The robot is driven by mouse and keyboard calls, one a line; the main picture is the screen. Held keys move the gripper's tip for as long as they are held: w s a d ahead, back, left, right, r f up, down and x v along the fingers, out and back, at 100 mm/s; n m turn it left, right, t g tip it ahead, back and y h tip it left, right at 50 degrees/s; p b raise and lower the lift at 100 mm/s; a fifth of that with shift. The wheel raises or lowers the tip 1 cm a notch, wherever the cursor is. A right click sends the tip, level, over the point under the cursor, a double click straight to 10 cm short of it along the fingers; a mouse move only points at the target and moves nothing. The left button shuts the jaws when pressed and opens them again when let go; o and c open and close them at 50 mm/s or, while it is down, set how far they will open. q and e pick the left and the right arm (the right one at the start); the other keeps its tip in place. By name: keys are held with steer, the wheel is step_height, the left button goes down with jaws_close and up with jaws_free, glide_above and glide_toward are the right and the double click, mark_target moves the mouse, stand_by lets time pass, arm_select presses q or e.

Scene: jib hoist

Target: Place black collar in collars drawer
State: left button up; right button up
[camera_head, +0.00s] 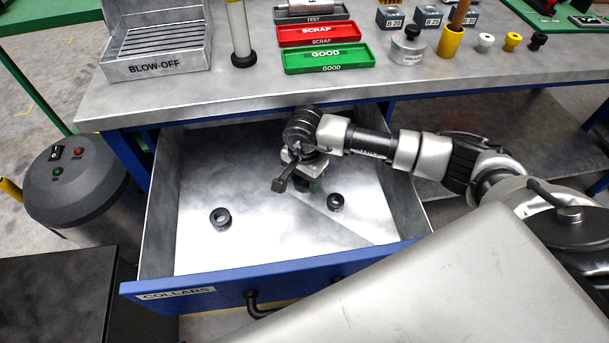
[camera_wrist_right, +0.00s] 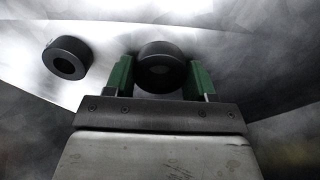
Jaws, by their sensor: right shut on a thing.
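The collars drawer (camera_head: 190,290) is pulled open under the bench, with a blue front labelled COLLARS and a pale metal floor. My right gripper (camera_head: 308,187) is inside it, pointing down, its green fingers shut on a black collar, a short dark ring (camera_wrist_right: 160,68) held between them. In the head view the held collar is mostly hidden by the gripper. I cannot tell whether it touches the drawer floor. Two other black collars lie flat on the floor: one (camera_head: 220,219) left of the gripper, one (camera_head: 336,202) just right. My left gripper is not in view.
The bench top above holds a blow-off tray (camera_head: 155,66), a red scrap tray (camera_head: 318,34), a green good tray (camera_head: 329,58) and several small pieces at right. A grey round canister (camera_head: 85,185) stands left of the drawer. The drawer's left floor is mostly free.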

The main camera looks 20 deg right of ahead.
steer(key=o, duration=1.1)
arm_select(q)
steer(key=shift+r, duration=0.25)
arm_select(e)
steer(key=shift+r, duration=0.15)
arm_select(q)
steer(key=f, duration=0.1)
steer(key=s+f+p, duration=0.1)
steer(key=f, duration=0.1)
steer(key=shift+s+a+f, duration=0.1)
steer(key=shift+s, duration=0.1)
arm_select(e)
step_height(320, 180, up, 8)
steer(key=shift+f, duration=0.25)
